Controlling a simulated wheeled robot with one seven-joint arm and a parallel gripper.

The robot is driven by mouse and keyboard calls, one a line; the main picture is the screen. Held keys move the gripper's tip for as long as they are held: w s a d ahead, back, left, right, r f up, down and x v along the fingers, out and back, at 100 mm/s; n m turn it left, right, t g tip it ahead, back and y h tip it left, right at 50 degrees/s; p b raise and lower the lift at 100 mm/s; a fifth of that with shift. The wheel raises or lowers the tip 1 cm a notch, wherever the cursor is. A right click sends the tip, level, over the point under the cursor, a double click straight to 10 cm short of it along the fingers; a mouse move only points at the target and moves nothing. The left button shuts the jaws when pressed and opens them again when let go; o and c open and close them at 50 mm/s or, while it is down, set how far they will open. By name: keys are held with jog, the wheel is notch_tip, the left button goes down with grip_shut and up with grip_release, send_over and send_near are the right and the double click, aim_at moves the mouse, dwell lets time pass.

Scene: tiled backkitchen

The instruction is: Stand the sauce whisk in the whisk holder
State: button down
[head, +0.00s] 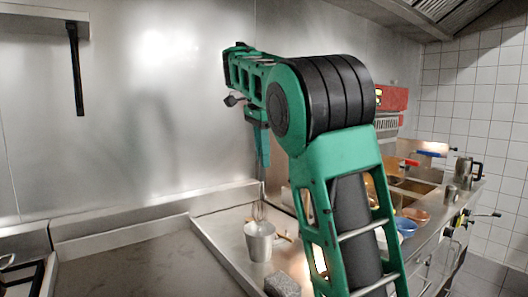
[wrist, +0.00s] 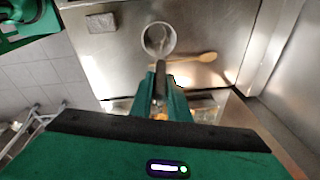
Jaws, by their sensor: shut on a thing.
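The whisk holder, a pale metal cup (head: 259,243), stands upright on the steel counter; its round mouth also shows in the wrist view (wrist: 146,40). My gripper (head: 263,162) points down above it, shut on the sauce whisk (head: 259,208). The whisk hangs about upright, with its thin wire end at the cup's mouth. In the wrist view the whisk's handle (wrist: 160,82) is between the fingers (wrist: 160,88), and its wires overlap the cup's opening. I cannot tell how deep the wire end reaches.
A wooden spoon (wrist: 196,58) lies on the counter beside the cup. A grey block (head: 282,286) lies nearer the front, also in the wrist view (wrist: 101,22). Bowls (head: 405,227) and a metal jug (head: 464,173) stand at right. A steel wall (head: 165,110) rises behind.

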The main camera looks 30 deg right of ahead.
aim_at(263, 188)
jog(key=shift+s+a+f, duration=0.1)
jog(key=shift+f, duration=4.35)
jog(key=c, duration=1.6)
grip_release()
jog(key=shift+s+a+r, duration=0.1)
jog(key=shift+a+r, duration=0.2)
jog(key=shift+r, duration=1.4)
jog(key=shift+s+a+r, duration=0.1)
jog(key=shift+a+r, duration=0.15)
jog(key=shift+r, duration=1.5)
jog(key=shift+s+a+r, duration=0.1)
jog(key=shift+a+r, duration=0.2)
jog(key=shift+r, duration=1.4)
